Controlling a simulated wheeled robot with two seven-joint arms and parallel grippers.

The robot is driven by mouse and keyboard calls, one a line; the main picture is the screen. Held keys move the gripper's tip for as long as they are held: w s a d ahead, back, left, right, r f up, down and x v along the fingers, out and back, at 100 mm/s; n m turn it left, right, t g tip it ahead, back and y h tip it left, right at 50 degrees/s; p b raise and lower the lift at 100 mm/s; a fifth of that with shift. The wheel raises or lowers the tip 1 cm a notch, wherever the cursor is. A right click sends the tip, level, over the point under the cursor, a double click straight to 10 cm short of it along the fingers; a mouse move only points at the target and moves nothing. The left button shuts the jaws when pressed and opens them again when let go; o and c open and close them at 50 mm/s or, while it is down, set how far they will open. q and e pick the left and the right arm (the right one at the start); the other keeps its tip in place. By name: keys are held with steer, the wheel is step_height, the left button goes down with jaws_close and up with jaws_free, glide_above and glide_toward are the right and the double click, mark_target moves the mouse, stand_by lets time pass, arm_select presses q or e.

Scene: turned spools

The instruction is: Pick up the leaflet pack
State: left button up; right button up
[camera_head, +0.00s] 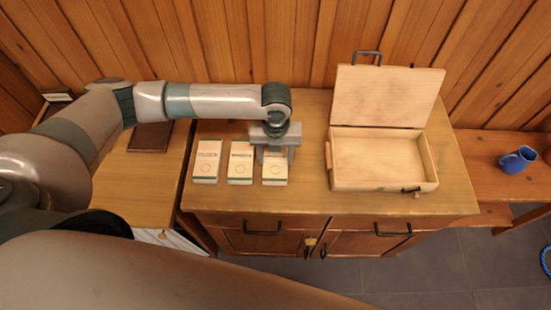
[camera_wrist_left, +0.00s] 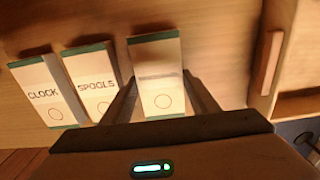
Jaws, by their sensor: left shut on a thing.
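Three white packs with green ends lie in a row on the wooden cabinet top. In the left wrist view the left pack (camera_wrist_left: 43,92) reads CLOCK and the middle pack (camera_wrist_left: 93,82) reads SPOOLS. The label on the right-hand pack (camera_wrist_left: 158,75) is too blurred to read, so I cannot tell by its print whether it is the leaflet pack. My left gripper (camera_head: 274,153) reaches down over this right-hand pack, which also shows in the head view (camera_head: 274,174). Its fingers are shut on the pack's two sides. I see no clear lift off the top. My right gripper is not in view.
An open wooden box (camera_head: 383,158) with its lid raised stands to the right of the packs on the cabinet top (camera_head: 300,202). A dark flat item (camera_head: 150,137) lies on the left table. A blue mug (camera_head: 517,160) stands on the bench at the right.

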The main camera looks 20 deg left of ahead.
mark_target(279, 161)
arm_select(q)
steer(key=shift+r, duration=0.1)
